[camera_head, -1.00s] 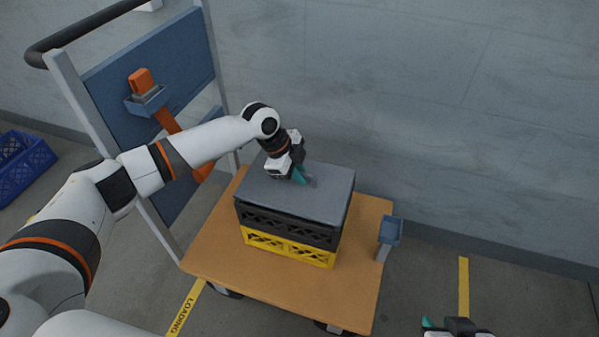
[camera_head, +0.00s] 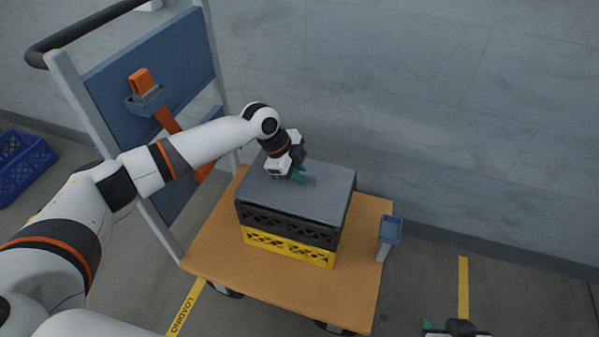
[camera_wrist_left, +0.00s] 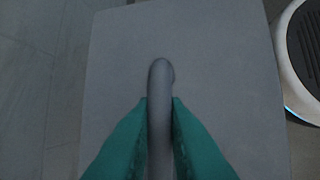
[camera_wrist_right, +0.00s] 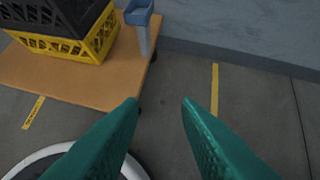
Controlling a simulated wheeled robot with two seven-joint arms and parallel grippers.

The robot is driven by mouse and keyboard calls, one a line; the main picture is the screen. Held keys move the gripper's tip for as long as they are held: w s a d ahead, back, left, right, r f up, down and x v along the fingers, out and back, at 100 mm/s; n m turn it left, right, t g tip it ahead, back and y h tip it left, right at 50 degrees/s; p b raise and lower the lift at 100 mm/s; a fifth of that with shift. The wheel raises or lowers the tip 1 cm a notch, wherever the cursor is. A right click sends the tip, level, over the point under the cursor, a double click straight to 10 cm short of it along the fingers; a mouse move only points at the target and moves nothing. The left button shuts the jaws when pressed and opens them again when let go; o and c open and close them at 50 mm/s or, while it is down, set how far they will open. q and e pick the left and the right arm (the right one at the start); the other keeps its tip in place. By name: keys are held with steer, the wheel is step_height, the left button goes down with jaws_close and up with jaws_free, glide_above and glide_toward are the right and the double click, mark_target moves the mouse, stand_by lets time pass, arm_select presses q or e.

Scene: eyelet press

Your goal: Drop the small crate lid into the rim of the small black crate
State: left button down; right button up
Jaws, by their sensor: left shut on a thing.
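The grey crate lid (camera_head: 318,195) lies over the top of the small black crate (camera_head: 290,226) in the head view. Its near edge looks close to the crate's rim; whether it sits inside the rim I cannot tell. My left gripper (camera_head: 300,175) is above the lid, shut on its handle. In the left wrist view the teal fingers (camera_wrist_left: 159,125) press both sides of the grey bar handle (camera_wrist_left: 161,75), with the flat lid (camera_wrist_left: 225,70) below. My right gripper (camera_wrist_right: 160,105) is open and empty, far right of the cart, over the floor.
The black crate stands on a yellow crate (camera_head: 288,249) on the cart's wooden deck (camera_head: 215,250). A blue holder (camera_head: 390,231) stands at the deck's right corner. The cart's blue panel (camera_head: 180,70) rises at left. A blue crate (camera_head: 24,165) is on the floor.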

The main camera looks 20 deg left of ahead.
steer(key=shift+s+f, duration=0.1)
steer(key=shift+s, duration=0.05)
steer(key=shift+s+d+f+g, duration=0.15)
steer(key=shift+s+d+g, duration=0.05)
steer(key=shift+s+g, duration=0.3)
arm_select(q)
steer(key=shift+p, duration=0.3)
arm_select(e)
steer(key=shift+s+d+f+g, duration=0.1)
steer(key=shift+s+f+g, duration=0.1)
steer(key=shift+s, duration=0.15)
steer(key=shift+s+d+f+g, duration=0.1)
steer(key=shift+s+g, duration=0.1)
steer(key=shift+s, duration=0.15)
steer(key=shift+s, duration=0.25)
steer(key=shift+s+d+f+g, duration=0.1)
steer(key=shift+s+g, duration=0.05)
steer(key=shift+g, duration=0.15)
arm_select(q)
steer(key=shift+f, duration=0.2)
arm_select(e)
steer(key=shift+w, duration=0.35)
arm_select(q)
steer(key=shift+f, duration=0.15)
arm_select(e)
steer(key=shift+w+r+t, duration=0.25)
steer(key=shift+w+t, duration=0.05)
steer(key=shift+t, duration=0.1)
